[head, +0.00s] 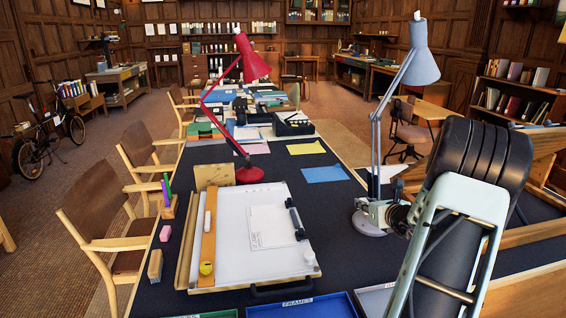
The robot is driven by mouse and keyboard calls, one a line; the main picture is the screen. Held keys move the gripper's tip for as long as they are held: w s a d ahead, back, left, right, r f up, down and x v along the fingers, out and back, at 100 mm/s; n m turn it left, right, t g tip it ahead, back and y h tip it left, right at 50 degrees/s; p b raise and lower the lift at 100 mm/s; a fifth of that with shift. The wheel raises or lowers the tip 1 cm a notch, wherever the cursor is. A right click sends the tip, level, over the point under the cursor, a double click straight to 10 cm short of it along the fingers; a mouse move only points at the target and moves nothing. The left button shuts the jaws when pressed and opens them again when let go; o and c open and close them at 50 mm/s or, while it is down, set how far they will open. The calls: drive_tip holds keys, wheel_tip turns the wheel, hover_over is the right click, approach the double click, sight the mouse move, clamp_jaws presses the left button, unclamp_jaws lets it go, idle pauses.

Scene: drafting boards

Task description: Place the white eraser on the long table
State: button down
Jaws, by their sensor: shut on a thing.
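My gripper (376,212) is at the end of my arm on the right, above the dark long table (285,183) and by the grey lamp's round base. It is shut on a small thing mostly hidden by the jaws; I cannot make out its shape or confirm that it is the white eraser. A small white block (207,221) lies on the wooden strip of the drawing board. A short white cylinder (310,257) stands at the board's right front corner.
A drawing board (268,273) fills the near table. A red lamp (249,174) and a grey lamp (375,140) rise beside it. A pink block (165,233) and a tan block (155,265) lie left. A blue tray (302,306) is in front.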

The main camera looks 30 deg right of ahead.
drive_tip(key=s+a+f+b, duration=0.1)
drive_tip(key=s+a+f, duration=0.45)
drive_tip(key=a, duration=0.25)
drive_tip(key=b, duration=0.1)
hover_over(349, 270)
drive_tip(key=f, duration=0.3)
drive_tip(key=shift+w+d+f, duration=0.25)
drive_tip(key=shift+d, duration=0.1)
drive_tip(key=shift+s+a+f, duration=0.15)
drive_tip(key=shift+a+f, duration=0.05)
drive_tip(key=shift+f, duration=0.05)
drive_tip(key=shift+s+a+f+b, duration=0.1)
drive_tip(key=shift+f+b, duration=0.25)
drive_tip(key=shift+f, duration=0.55)
drive_tip(key=shift+s+a+f+b, duration=0.1)
drive_tip(key=shift+f+b, duration=0.2)
drive_tip(key=shift+f, duration=0.55)
drive_tip(key=shift+f, duration=0.1)
drive_tip(key=c, duration=1.8)
unclamp_jaws()
drive_tip(key=shift+o, duration=0.2)
